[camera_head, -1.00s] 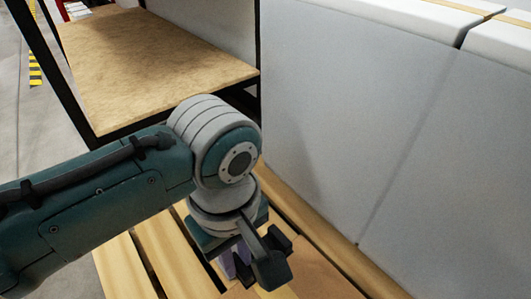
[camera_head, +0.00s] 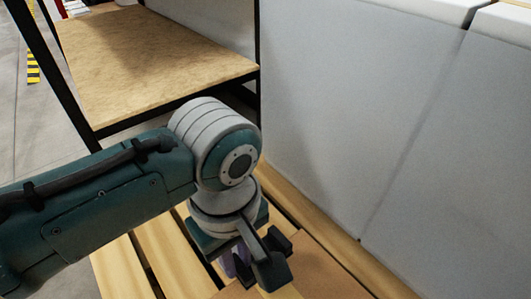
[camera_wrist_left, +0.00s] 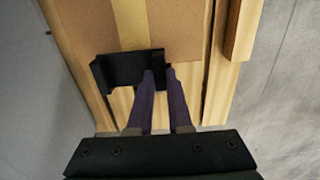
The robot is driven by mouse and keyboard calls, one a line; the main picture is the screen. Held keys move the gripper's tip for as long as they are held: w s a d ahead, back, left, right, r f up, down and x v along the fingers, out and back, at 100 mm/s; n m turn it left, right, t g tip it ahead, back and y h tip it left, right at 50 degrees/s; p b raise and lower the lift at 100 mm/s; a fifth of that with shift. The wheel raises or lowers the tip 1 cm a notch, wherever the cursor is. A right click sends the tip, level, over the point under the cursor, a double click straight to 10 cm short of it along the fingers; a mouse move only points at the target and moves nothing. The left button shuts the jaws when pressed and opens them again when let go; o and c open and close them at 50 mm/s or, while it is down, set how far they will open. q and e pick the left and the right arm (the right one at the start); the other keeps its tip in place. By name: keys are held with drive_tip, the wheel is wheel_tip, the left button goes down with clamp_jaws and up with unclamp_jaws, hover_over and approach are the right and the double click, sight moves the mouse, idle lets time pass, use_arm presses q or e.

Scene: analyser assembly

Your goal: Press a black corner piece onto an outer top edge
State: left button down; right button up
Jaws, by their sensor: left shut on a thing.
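My left gripper (camera_wrist_left: 158,72) is shut on a black corner piece (camera_wrist_left: 118,71), seen in the left wrist view. Its purple fingers grip the right end of the piece, which extends to the left. The piece appears over the near edge of a brown cardboard box (camera_wrist_left: 183,28); I cannot tell whether they touch. In the head view the left gripper (camera_head: 237,265) points down over the slats, with the fingertips mostly hidden by the wrist. The cardboard (camera_head: 318,268) shows just right of it. My right gripper is not in view.
Wooden pallet slats (camera_head: 170,255) lie beneath the left gripper. Large pale grey blocks (camera_head: 350,110) stand like a wall behind and to the right. A shelf with a tan board (camera_head: 150,60) and black frame stands at the back left. Grey floor is open at far left.

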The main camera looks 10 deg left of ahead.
use_arm(q)
drive_tip(key=shift+f, duration=0.15)
drive_tip(key=shift+f+b, duration=1.2)
drive_tip(key=shift+f, duration=0.65)
drive_tip(key=shift+f, duration=0.45)
idle(0.5)
drive_tip(key=c, duration=0.8)
unclamp_jaws()
drive_tip(key=shift+o, duration=0.2)
drive_tip(key=shift+r, duration=0.1)
wheel_tip(320, 180, up, 7)
drive_tip(key=p, duration=0.8)
